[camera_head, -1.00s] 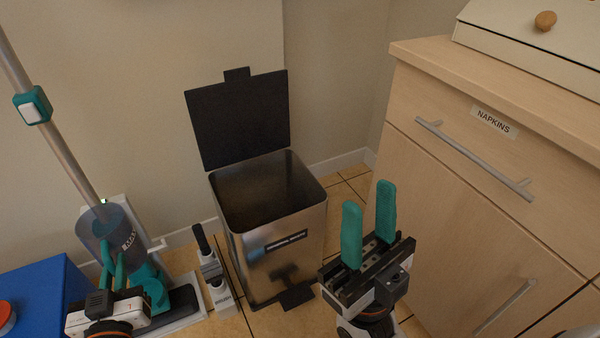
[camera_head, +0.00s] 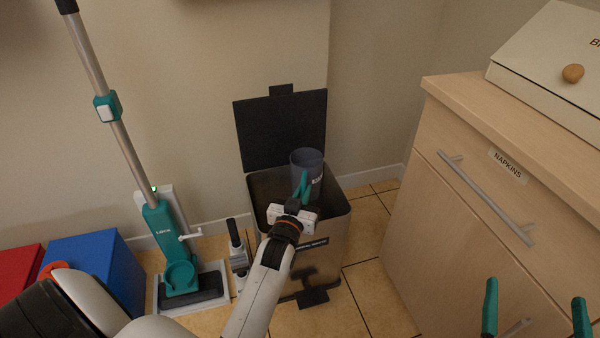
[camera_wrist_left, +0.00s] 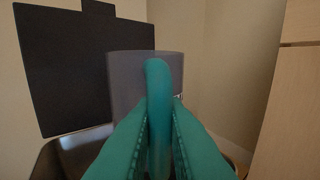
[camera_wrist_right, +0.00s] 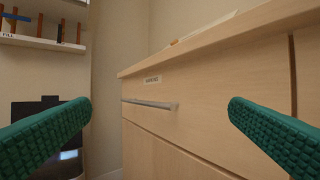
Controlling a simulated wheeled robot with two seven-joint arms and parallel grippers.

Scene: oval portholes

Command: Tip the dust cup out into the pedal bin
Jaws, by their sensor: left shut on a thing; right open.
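The dust cup (camera_head: 307,166) is a grey translucent cylinder with a teal handle. It is upright above the opening of the pedal bin. My left gripper (camera_head: 300,197) is shut on its handle; the left wrist view shows the teal fingers (camera_wrist_left: 158,130) around the handle, with the cup (camera_wrist_left: 125,85) behind. The pedal bin (camera_head: 335,215) is a steel box with its black lid (camera_head: 283,130) standing open against the wall. Part of its opening is hidden by my left gripper and the cup. My right gripper (camera_head: 535,308) is open and empty in front of the cabinet.
The vacuum cleaner (camera_head: 158,228) stands on its dock at left, beside blue (camera_head: 98,262) and red (camera_head: 20,268) boxes. A small grey and black device (camera_head: 238,255) stands left of the bin. The wooden cabinet (camera_head: 470,215) with a napkins drawer is at right.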

